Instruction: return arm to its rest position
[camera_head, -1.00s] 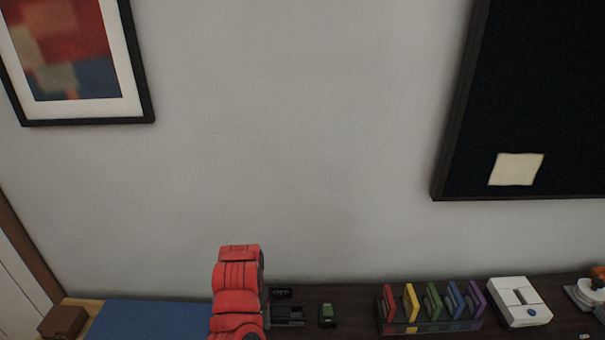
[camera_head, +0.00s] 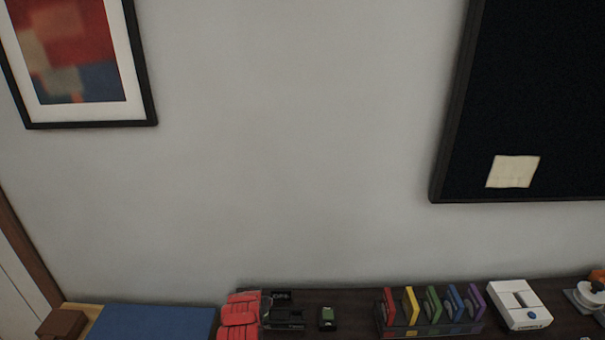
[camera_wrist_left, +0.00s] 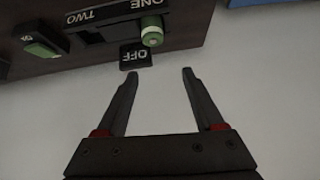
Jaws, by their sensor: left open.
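My left arm (camera_head: 240,315) shows red at the bottom of the head view, low over the dark shelf. In the left wrist view my left gripper (camera_wrist_left: 158,72) is open, its two black fingers apart with nothing between them. Just beyond the fingertips is a small black tag reading OFF (camera_wrist_left: 135,56). Behind it are a green cylinder (camera_wrist_left: 152,32) and a black tray labelled ONE and TWO (camera_wrist_left: 100,32). A small green and black item (camera_wrist_left: 42,48) lies to the left; a similar one shows in the head view (camera_head: 327,317). My right gripper is not in view.
The dark shelf (camera_head: 350,299) runs along the wall. A framed picture (camera_head: 140,80) and dark board (camera_head: 520,100) hang above.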

